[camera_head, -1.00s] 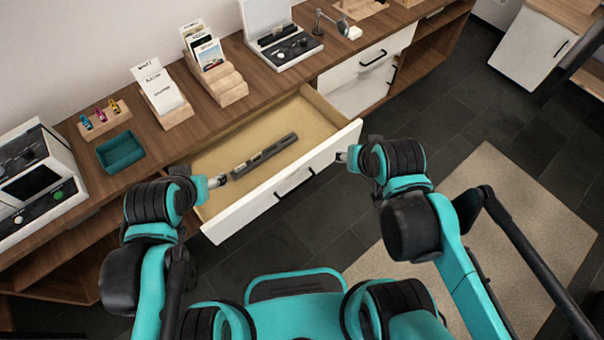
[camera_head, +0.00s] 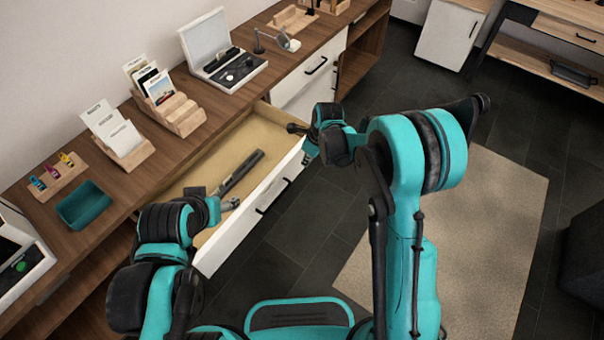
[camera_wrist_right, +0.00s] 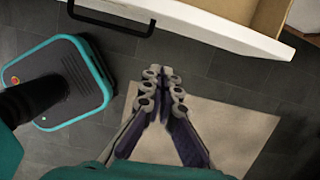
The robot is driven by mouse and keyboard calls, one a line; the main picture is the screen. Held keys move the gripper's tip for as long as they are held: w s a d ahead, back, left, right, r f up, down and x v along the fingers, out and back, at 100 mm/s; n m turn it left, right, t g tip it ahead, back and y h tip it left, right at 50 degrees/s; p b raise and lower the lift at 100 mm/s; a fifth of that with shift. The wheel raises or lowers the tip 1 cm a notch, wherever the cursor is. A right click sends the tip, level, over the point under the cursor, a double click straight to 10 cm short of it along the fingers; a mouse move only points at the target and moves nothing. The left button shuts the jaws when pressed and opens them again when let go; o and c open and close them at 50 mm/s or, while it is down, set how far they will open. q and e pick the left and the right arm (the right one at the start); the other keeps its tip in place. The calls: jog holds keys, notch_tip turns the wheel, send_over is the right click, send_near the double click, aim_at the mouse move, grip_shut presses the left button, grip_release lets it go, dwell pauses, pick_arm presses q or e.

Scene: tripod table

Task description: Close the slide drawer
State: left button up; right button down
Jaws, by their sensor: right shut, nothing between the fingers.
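The slide drawer, with a white front (camera_head: 242,226) and a beige inside (camera_head: 262,125), stands pulled out from the wooden counter. Its dark handle (camera_head: 271,197) is on the front. A long dark object (camera_head: 240,172) lies inside. My left gripper (camera_head: 231,204) is over the drawer near its front edge; its finger state is unclear. My right gripper (camera_head: 307,157) is by the right end of the drawer front, partly hidden by its wrist. In the right wrist view it (camera_wrist_right: 163,73) is shut and empty, with the drawer front (camera_wrist_right: 190,27) and handle (camera_wrist_right: 112,20) beyond its tips.
The counter holds a teal tray (camera_head: 84,205), wooden card holders (camera_head: 182,113) and an open white case (camera_head: 236,72). A closed white drawer (camera_head: 306,75) sits to the right of the open one. A beige rug (camera_head: 480,230) lies on the dark floor.

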jog(key=shift+m, duration=0.3)
jog(key=w+a+f+b, duration=0.1)
jog(key=f, duration=0.2)
jog(key=w+a+f+b, duration=0.1)
jog(key=a+f+b, duration=0.1)
jog(key=f, duration=0.2)
jog(key=w+a+f+b, duration=0.2)
jog(key=f, duration=0.1)
jog(key=shift+f, duration=0.4)
jog(key=shift+w, duration=0.15)
